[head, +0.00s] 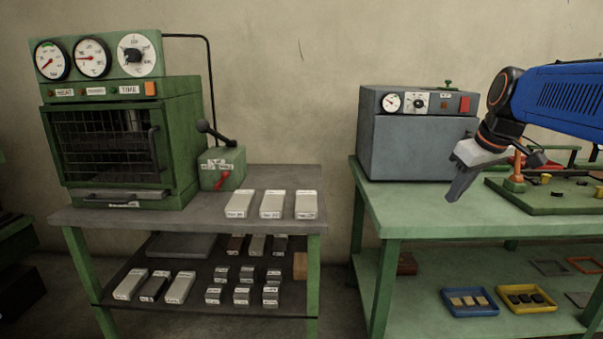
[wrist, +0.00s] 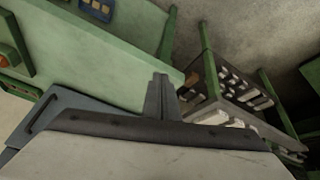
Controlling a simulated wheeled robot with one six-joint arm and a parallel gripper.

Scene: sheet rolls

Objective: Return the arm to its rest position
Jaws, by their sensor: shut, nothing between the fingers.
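My blue arm (head: 562,98) reaches in from the right edge of the head view, over the green table. My gripper (head: 458,185) hangs at its end, tilted down to the left, in front of the right side of the grey box-shaped machine. The fingers are shut and hold nothing. In the wrist view the shut gripper (wrist: 160,82) points away from the camera, over the edge of the green table. It appears apart from the surfaces around it.
The green table (head: 415,205) bears the grey machine (head: 415,145) and a green board (head: 545,204) beneath my arm. Left of a gap, a grey-topped table (head: 150,222) bears a green oven (head: 182,150) and several pale blocks (head: 272,205). Blue (head: 450,308) and yellow (head: 545,308) trays stand on the lower shelf.

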